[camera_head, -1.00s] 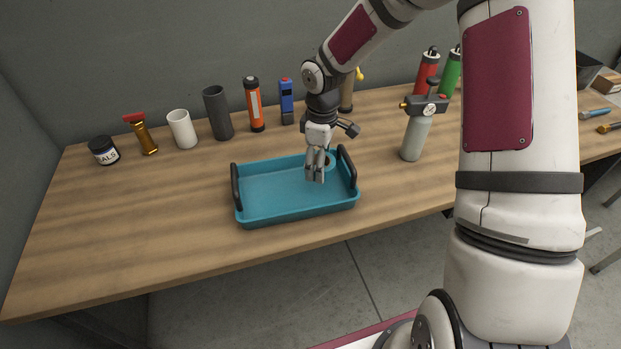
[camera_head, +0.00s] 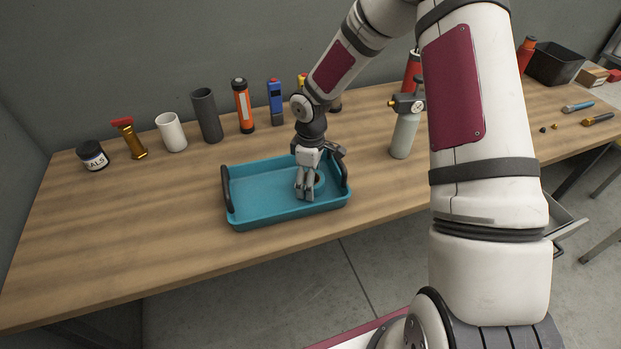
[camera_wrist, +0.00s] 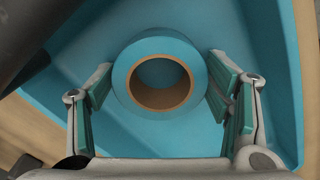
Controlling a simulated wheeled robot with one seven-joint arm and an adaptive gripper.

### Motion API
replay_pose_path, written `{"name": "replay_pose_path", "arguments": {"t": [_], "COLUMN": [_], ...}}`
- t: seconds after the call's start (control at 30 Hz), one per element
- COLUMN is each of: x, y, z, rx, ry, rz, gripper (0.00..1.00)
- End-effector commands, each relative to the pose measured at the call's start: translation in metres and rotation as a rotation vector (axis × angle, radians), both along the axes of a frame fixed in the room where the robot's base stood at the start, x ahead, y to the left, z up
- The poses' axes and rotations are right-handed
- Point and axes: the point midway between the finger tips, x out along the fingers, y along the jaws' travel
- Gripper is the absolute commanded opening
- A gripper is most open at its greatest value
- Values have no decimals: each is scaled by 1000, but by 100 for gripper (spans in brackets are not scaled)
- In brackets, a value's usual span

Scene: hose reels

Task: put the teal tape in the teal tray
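The teal tape (camera_wrist: 123,82) is a teal ring with a brown core. In the wrist view it sits centred between the two finger pads, which appear to touch its outer sides. My gripper (camera_head: 306,192) is shut on it, low inside the right part of the teal tray (camera_head: 262,211). In the head view the fingers hide most of the tape (camera_head: 318,179). I cannot tell whether the tape touches the tray floor. The teal tray (camera_wrist: 210,18) has raised walls and a dark handle at each end; its left part is empty.
Along the back stand a dark jar (camera_head: 93,156), a gold-and-red nozzle (camera_head: 131,139), a white cup (camera_head: 171,132), a grey cylinder (camera_head: 207,116), an orange tube (camera_head: 243,106) and a blue device (camera_head: 276,102). A grey bottle (camera_head: 404,134) stands right of the tray. The table's front left is clear.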

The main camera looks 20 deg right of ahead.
Motion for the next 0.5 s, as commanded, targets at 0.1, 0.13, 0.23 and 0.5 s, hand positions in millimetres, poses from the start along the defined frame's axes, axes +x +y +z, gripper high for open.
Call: {"name": "replay_pose_path", "arguments": {"t": [0.1,0.13,0.23,0.5], "x": [0,0,0,1], "y": [0,0,0,0], "z": [0,0,0,12], "rx": [0,0,0,-1], "ry": [0,0,0,-3], "rz": [0,0,0,-1], "gripper": [85,85,85,85]}}
